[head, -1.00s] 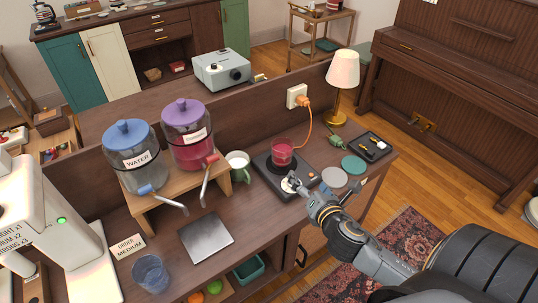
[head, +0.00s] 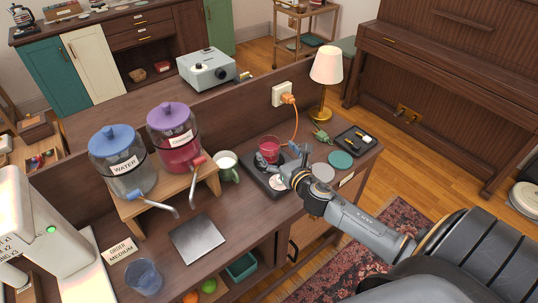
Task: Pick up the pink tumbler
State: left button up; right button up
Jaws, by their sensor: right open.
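The pink tumbler (head: 269,149), a clear glass with pink-red contents, stands upright on a dark square device (head: 253,173) at the back of the counter. My right gripper (head: 290,158) is just to the right and front of the tumbler. It is open, with its fingers close to the glass; I cannot tell whether they touch it. The gripper hides part of the device. My left gripper is not in view.
A green-and-white mug (head: 228,168) stands close left of the device. Two dispensers (head: 176,150) with protruding taps stand further left. A lamp (head: 325,75), an orange-plugged cord (head: 289,99), coasters (head: 341,159) and a black tray (head: 356,141) lie right and behind.

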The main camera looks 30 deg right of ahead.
aim_at(264, 137)
jog(key=shift+p+x, duration=0.5)
jog(key=shift+x, duration=2.1)
jog(key=shift+c, duration=0.4)
jog(key=c, duration=1.8)
jog(key=shift+d, duration=0.1)
grip_shut()
jog(key=shift+r, duration=0.15)
